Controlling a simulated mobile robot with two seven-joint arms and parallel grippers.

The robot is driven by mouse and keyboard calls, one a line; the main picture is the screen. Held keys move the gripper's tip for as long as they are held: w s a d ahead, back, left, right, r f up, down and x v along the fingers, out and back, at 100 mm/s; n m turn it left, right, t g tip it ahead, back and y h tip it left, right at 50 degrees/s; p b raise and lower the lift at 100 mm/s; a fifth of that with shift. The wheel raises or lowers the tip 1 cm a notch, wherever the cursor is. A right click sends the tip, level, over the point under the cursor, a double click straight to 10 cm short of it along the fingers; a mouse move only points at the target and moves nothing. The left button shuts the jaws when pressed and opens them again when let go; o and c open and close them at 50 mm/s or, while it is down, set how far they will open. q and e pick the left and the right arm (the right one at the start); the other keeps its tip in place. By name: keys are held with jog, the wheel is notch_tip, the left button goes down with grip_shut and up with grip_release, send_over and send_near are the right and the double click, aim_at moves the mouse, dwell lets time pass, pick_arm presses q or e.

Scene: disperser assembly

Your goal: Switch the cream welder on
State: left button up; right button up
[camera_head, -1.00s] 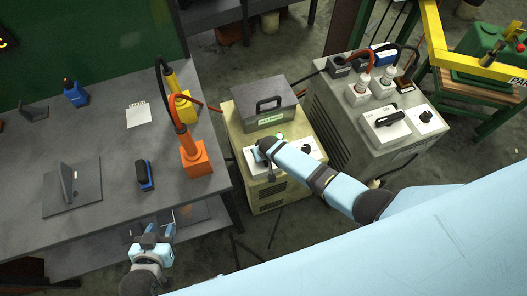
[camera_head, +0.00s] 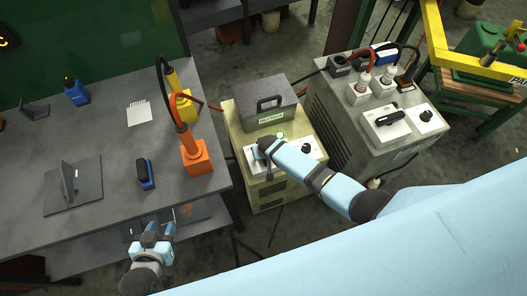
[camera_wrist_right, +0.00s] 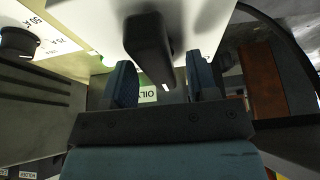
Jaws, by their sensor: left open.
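The cream welder (camera_head: 265,190) stands on the floor at the centre of the head view, with a white panel on its sloped front and a dark box on top. My right gripper (camera_head: 262,151) is over this panel in the head view, and its fingertips are hard to see there. In the right wrist view my right gripper (camera_wrist_right: 163,84) has two blue fingers spread apart. A black switch handle (camera_wrist_right: 149,45) on a white plate lies between them, with gaps on both sides. My left gripper (camera_head: 158,228) is open and empty in front of the table.
The grey table (camera_head: 105,120) at left holds an orange holder (camera_head: 197,160), a yellow holder (camera_head: 181,103) and blue-black items. A grey welder (camera_head: 375,140) with its own black switch (camera_head: 391,117) stands right of the cream one. Cables run between them.

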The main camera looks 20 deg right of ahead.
jog(key=p+v, duration=0.2)
jog(key=v, duration=1.2)
jog(key=shift+w, duration=0.1)
jog(key=s+d+r+n+t+y, duration=0.1)
jog(key=s+r+t, duration=0.2)
jog(key=s, duration=0.6)
jog(key=s+d+r+n+t+y, duration=0.1)
jog(key=s+d+r+t+y, duration=0.1)
jog(key=s+r, duration=0.5)
jog(key=s+t, duration=0.1)
jog(key=s, duration=0.2)
jog(key=shift+d+r+n+p, duration=0.25)
jog(key=shift+n+p, duration=0.05)
jog(key=shift+n, duration=0.1)
